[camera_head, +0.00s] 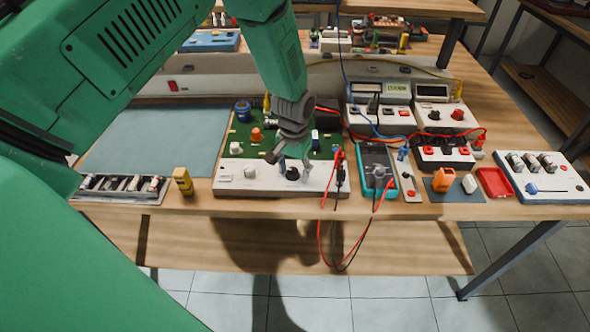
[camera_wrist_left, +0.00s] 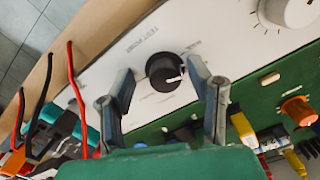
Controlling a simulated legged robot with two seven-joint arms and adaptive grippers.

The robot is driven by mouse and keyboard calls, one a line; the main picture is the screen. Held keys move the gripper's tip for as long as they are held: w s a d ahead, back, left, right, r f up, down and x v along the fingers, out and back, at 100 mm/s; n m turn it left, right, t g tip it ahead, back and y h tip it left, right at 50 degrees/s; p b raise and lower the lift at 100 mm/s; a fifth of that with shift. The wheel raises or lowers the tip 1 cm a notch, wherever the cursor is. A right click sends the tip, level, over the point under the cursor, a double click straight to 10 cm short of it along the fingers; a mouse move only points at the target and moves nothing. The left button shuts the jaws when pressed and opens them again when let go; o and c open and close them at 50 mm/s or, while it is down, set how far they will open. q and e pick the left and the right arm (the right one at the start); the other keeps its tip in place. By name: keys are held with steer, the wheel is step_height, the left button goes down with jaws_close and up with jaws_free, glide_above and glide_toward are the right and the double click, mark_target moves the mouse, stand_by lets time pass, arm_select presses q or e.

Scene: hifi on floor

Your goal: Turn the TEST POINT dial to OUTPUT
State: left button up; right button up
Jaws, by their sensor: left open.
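The TEST POINT dial is a black round knob (camera_head: 292,174) on the white front panel (camera_head: 240,187) of a green circuit board. In the left wrist view the knob (camera_wrist_left: 163,72) carries a white pointer mark aimed to the right of the picture. Small upside-down lettering surrounds it; most is too small to read. My left gripper (camera_head: 291,166) reaches down over the panel. In the wrist view its open fingers (camera_wrist_left: 160,85) stand on either side of the knob, with gaps visible. My right gripper is not seen.
A white knob (camera_wrist_left: 290,10) sits on the same panel. Red and black test leads (camera_head: 338,165) hang at the panel's right end, beside a teal multimeter (camera_head: 378,172). The orange knob (camera_head: 256,134) and blue component (camera_head: 243,111) rise from the board. The table's front edge is close.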

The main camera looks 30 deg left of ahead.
mark_target(291, 171)
arm_select(q)
steer(key=shift+w+a+r, duration=0.1)
steer(key=shift+w+r, duration=0.1)
steer(key=shift+r, duration=0.25)
steer(key=r, duration=0.7)
steer(key=shift+s+a, duration=0.2)
steer(key=shift+s, duration=0.2)
step_height(291, 171, up, 6)
steer(key=n+b, duration=1.1)
steer(key=f, duration=0.4)
steer(key=f+b, duration=0.1)
steer(key=f, duration=0.9)
steer(key=shift+w+d, duration=0.1)
steer(key=shift+w, duration=0.2)
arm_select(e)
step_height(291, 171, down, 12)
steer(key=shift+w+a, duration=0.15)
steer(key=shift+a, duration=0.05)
arm_select(q)
jaws_close()
